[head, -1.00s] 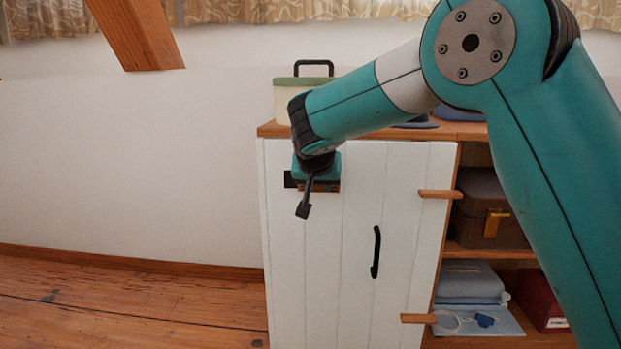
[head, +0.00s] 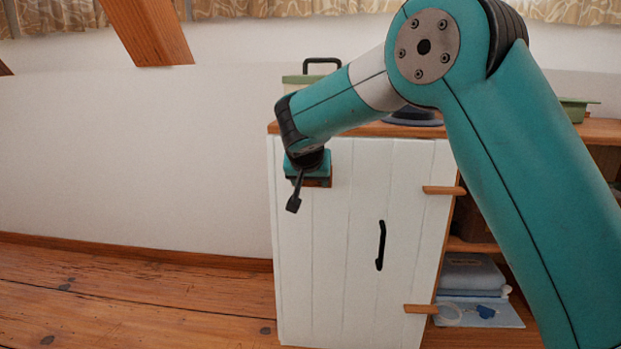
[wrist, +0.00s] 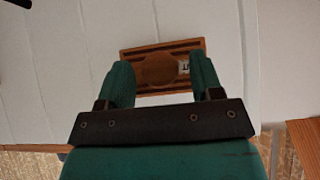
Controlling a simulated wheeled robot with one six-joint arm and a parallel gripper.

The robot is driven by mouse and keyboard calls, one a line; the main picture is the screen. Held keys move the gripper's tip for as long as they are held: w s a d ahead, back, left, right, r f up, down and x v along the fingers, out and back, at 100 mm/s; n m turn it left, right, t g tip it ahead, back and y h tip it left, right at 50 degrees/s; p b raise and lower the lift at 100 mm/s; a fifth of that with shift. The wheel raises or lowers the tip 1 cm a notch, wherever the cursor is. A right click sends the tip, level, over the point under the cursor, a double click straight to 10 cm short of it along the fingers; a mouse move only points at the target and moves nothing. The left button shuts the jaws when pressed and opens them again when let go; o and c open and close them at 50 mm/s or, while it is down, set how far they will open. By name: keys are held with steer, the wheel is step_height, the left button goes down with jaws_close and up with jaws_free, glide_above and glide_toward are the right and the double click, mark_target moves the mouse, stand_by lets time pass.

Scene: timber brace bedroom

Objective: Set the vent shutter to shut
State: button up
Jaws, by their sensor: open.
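The vent shutter is a small brown wooden slatted piece with a round knob (wrist: 159,70), on the white plank door. A white label with partly hidden letters, "UT" readable, shows at its right in the wrist view. My gripper (wrist: 162,80) is open, with one finger on each side of the knob; I cannot tell whether either finger touches it. In the head view my gripper (head: 306,168) is at the door's upper left and covers most of the vent shutter (head: 318,183). No dark vent opening shows in either view.
The white cabinet door (head: 345,240) has a black handle (head: 381,245) and wooden strips at its right edge. Open shelves with folded cloth (head: 470,275) stand to the right. A pale box (head: 300,86) with a black handle sits on top. The floor (head: 130,300) at left is clear.

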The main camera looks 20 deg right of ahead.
steer(key=p+v, duration=0.6)
steer(key=v, duration=1.1)
steer(key=shift+s, duration=0.15)
steer(key=shift+a, duration=0.15)
steer(key=s+a+f+n+g+y+p, duration=0.1)
steer(key=s+a+n+g+y+p, duration=0.2)
steer(key=s, duration=0.7)
steer(key=s+f+n+g+y, duration=0.15)
steer(key=s+n, duration=0.35)
steer(key=s, duration=0.6)
steer(key=s+a+f+n+g+y+p, duration=0.15)
steer(key=s+n+g+y, duration=0.3)
steer(key=s, duration=0.55)
step_height(320, 180, up, 37)
steer(key=t+p, duration=0.1)
steer(key=p, duration=3.5)
steer(key=shift+w+a+h, duration=0.2)
steer(key=shift+a+h, duration=0.05)
steer(key=shift+h, duration=0.15)
steer(key=shift+f, duration=0.15)
